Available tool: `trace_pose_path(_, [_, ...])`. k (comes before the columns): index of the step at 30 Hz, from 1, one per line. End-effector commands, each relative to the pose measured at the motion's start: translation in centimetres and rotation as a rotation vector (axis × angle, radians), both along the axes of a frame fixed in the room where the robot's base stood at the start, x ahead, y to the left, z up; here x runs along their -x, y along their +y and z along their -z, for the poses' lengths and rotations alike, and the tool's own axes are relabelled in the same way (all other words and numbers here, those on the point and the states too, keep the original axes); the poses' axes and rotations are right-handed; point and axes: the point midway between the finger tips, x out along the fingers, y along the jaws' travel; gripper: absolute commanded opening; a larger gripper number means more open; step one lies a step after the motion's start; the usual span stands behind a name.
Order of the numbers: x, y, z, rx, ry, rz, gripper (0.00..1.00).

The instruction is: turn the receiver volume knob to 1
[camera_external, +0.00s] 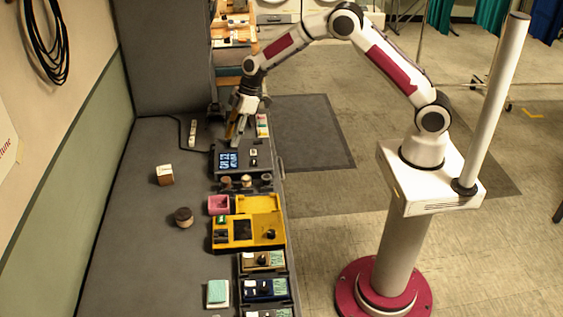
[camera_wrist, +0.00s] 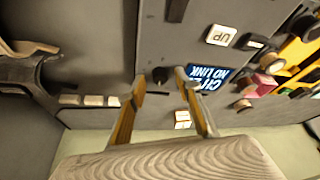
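The receiver (camera_external: 226,172) is a dark box with a lit blue display (camera_external: 228,160) on the bench. The display also shows in the wrist view (camera_wrist: 207,76), upside down, with "CH" and "NO LINK" readable. My gripper (camera_external: 235,139) points down at the receiver's far end. In the wrist view my gripper (camera_wrist: 160,76) is open, its two fingertips apart. A small dark knob (camera_wrist: 160,74) shows between the fingertips, left of the display. I cannot tell whether the fingers touch it. Its pointer and scale are not readable.
A white "UP" switch (camera_wrist: 221,35) lies near the display. A yellow device (camera_external: 275,208), a pink box (camera_external: 218,205) and several small knobs stand nearer the camera. A wooden block (camera_external: 165,179) and a round dark pot (camera_external: 184,217) stand left. A power strip (camera_external: 193,132) lies behind.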

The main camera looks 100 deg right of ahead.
Motion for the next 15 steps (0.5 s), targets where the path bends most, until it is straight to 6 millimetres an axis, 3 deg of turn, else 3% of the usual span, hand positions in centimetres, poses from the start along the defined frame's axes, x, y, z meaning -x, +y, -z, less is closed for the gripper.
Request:
trace_pose_path(12, [-0.16, 0.08, 0.51, 0.000, 0.000, 0.000, 0.34])
trace_pose_path(13, [-0.16, 0.09, 0.51, 0.000, 0.000, 0.000, 0.31])
trace_pose_path(15, [-0.16, 0.08, 0.51, 0.000, 0.000, 0.000, 0.13])
